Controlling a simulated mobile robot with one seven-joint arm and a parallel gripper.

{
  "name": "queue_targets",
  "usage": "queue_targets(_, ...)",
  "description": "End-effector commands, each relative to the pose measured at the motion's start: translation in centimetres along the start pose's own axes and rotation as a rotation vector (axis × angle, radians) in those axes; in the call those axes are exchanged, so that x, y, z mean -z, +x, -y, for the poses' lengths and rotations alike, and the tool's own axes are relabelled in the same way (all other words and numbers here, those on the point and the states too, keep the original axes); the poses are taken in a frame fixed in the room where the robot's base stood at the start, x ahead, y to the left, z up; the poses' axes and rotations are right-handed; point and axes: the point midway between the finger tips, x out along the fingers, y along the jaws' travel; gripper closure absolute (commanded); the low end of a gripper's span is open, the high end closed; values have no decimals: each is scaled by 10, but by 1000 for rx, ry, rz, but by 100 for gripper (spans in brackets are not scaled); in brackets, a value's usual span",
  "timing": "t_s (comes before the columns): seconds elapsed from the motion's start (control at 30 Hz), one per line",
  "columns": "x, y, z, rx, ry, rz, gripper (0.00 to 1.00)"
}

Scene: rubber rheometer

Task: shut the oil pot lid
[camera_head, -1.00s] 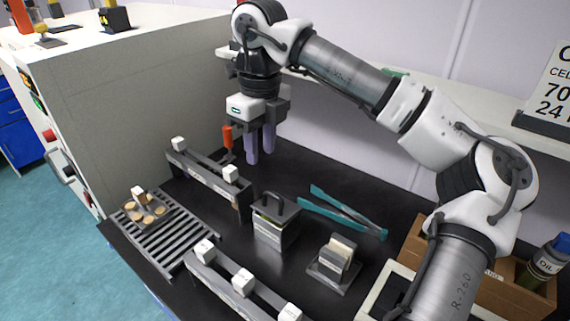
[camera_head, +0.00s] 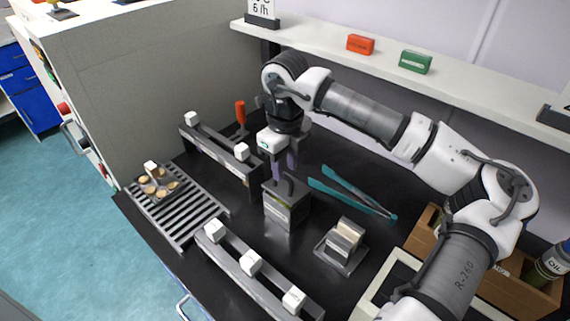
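A grey box-shaped pot (camera_head: 284,212) with a small label stands on the black bench, in the middle of the head view. A dark handle (camera_head: 289,184) rises from its top. I take this to be the oil pot; its lid's exact position is hard to make out behind my fingers. My gripper (camera_head: 285,174) points down just over the pot's top, its two purple fingers apart, close to the handle. I cannot tell whether they touch the handle or the lid.
Teal tongs (camera_head: 350,192) lie to the right. A holder with pale blocks (camera_head: 341,244) stands front right. Racks with white knobs stand behind (camera_head: 217,150) and in front (camera_head: 255,268). A slatted rack (camera_head: 183,214) is left. A wooden crate (camera_head: 425,231) holds an oil bottle (camera_head: 550,264).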

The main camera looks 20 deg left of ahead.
Motion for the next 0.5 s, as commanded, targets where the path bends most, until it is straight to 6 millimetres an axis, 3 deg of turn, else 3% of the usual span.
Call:
queue_targets(0.2, 0, 14, 0, -1, 0, 1, 68)
queue_targets(0.47, 0, 15, 0, 0, 0, 1, 68)
queue_targets(0.5, 0, 15, 0, 0, 0, 0, 73)
